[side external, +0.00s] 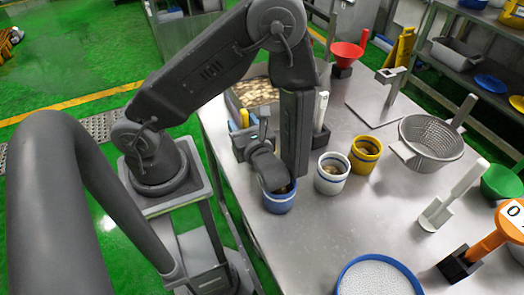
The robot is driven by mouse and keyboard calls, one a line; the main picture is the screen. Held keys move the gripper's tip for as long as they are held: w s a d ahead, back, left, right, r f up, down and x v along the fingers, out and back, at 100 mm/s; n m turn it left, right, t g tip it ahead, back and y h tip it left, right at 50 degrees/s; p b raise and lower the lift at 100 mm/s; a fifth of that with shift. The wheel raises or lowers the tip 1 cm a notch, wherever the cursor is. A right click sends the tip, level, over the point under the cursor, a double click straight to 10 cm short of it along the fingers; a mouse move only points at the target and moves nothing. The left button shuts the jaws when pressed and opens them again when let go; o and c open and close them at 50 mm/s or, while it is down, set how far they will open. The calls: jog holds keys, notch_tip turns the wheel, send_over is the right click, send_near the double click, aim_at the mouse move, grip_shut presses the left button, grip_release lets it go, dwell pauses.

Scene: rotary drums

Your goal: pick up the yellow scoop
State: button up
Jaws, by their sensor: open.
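A small upright yellow piece (244,118) stands at the left edge of the table, beside my gripper; it may be the handle of the yellow scoop, but its lower part is hidden. My gripper (271,177) points down at the blue cup (279,203), over or just inside its rim; I cannot tell which. The gripper is open, and I see nothing held in it. The arm hides part of the area behind it.
White (331,178) and yellow (366,158) cups stand right of the blue cup. A white-handled tool (321,110) stands behind them. A mesh basket (432,140), white scoop (450,200), orange tool (490,245) and blue-rimmed sieve (378,278) lie farther right and in front.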

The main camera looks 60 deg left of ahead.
jog(key=shift+a, duration=0.15)
grip_shut()
dwell(0.4)
